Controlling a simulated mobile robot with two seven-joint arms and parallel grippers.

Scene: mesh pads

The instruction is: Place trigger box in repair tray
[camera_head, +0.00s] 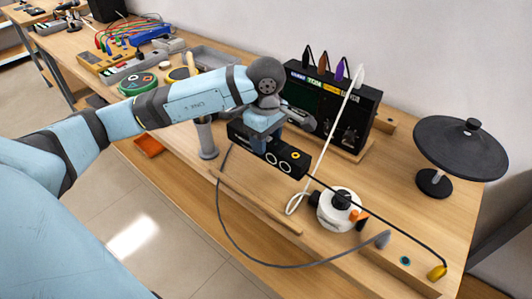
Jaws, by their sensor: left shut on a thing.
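My left gripper (264,134) is above the middle of the bench and is shut on a black box. A grey open tray (222,60), which may be the repair tray, lies at the back, left of the gripper and partly hidden behind my left arm. My right gripper is not in view.
A black tester unit (366,104) with coloured plugs stands behind the box. A white round device (338,207) and a black dish-shaped stand (460,150) are to the right. A grey post (206,138) stands left of the box. Coloured leads (120,36) lie on the far-left bench.

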